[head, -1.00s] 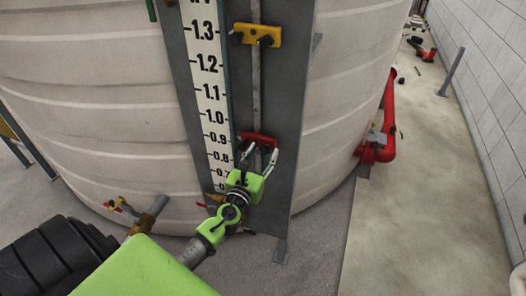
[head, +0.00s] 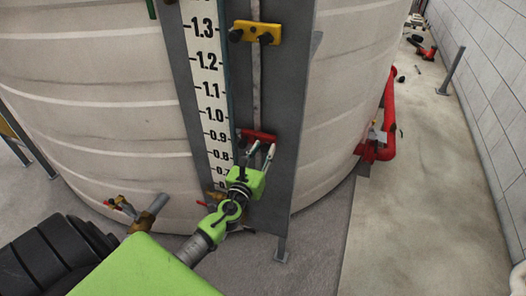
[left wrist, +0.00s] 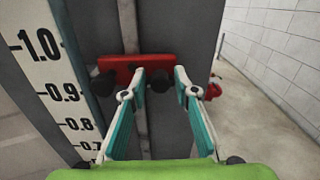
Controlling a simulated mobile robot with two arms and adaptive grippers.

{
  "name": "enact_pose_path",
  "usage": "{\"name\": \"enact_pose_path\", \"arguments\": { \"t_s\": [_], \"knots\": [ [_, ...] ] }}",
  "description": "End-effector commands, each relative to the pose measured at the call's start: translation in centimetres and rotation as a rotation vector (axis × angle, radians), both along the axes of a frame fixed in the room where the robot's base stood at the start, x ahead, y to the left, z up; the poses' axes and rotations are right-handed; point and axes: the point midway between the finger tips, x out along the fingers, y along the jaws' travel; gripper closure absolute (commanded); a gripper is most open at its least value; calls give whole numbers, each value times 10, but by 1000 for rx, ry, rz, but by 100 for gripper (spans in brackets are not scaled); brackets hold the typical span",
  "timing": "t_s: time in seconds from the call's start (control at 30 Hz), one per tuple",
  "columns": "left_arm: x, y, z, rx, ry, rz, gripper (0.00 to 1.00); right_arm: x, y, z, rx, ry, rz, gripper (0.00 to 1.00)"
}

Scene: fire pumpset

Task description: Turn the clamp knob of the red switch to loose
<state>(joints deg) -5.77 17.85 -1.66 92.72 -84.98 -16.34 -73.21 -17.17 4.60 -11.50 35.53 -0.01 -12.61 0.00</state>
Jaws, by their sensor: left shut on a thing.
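The red switch (head: 258,135) is mounted across the thin vertical rod on the grey gauge board. In the left wrist view the red switch (left wrist: 130,64) has a dark knob (left wrist: 104,83) at its left, outside my fingers. My right gripper is not in view.
A yellow switch (head: 256,33) with dark knobs sits higher on the rod. The white scale (head: 212,100) runs beside it, with the pale tank behind. Red pipes (head: 384,135) stand at the right. Brass valves (head: 145,217) are low at the left. The right walkway is mostly clear.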

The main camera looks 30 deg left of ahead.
Motion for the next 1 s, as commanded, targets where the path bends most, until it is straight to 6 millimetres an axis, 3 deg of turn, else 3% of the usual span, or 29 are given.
{"name": "enact_pose_path", "arguments": {
  "t_s": [1.0],
  "knots": [
    [-1,4,-3,-878,-213,1,94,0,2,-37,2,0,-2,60]
  ]
}}
